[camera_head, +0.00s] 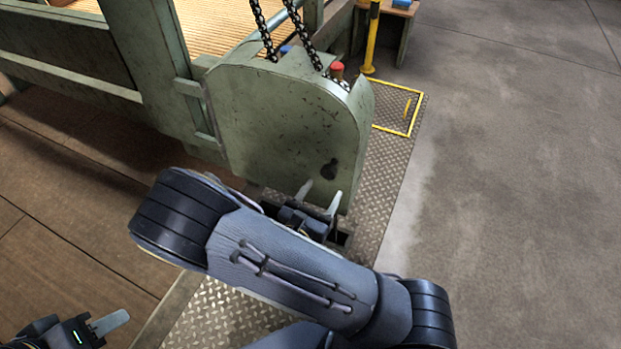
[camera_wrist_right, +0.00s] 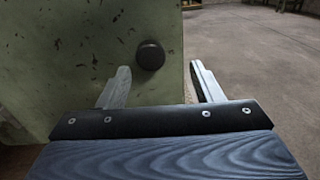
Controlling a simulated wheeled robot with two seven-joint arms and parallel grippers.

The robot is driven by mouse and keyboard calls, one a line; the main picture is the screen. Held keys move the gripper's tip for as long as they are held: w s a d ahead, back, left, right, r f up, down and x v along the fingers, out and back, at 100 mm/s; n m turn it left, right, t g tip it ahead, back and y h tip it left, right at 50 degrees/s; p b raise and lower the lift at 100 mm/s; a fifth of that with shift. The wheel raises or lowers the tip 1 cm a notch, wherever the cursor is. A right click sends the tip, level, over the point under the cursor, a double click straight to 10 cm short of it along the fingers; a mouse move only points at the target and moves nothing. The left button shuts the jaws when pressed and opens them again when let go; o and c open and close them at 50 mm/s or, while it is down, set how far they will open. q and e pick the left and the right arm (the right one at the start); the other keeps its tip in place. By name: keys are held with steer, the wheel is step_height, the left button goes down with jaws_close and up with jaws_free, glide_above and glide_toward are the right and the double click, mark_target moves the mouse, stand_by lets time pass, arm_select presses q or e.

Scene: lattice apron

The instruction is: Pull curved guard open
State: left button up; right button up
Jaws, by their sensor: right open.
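The curved guard (camera_head: 285,120) is a worn green metal cover with a rounded top, at the end of the green machine in the head view. A dark round knob (camera_head: 329,169) sits low on its face. My right gripper (camera_head: 319,196) is open and empty, just below and in front of the knob. In the right wrist view the guard (camera_wrist_right: 70,60) fills the left side, and the knob (camera_wrist_right: 150,55) shows beyond the open fingers (camera_wrist_right: 163,86), apart from them. My left gripper (camera_head: 97,330) is at the bottom left, far from the guard; one finger shows.
Two dark chains (camera_head: 300,35) run down behind the guard's top, near a red cap (camera_head: 337,69). A yellow post (camera_head: 371,35) and a yellow floor frame (camera_head: 414,115) stand beyond. Tread plate (camera_head: 380,190) surrounds the guard's base. The concrete floor (camera_head: 510,190) at right is clear.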

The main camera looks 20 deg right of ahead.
mark_target(327, 175)
steer(key=shift+n+t, duration=0.4)
steer(key=x, duration=0.2)
steer(key=b+x, duration=0.1)
steer(key=x, duration=0.4)
steer(key=shift+w+a+f, duration=0.1)
steer(key=shift+w+f, duration=0.2)
steer(key=shift+w, duration=0.3)
steer(key=shift+c, duration=0.3)
jaws_close()
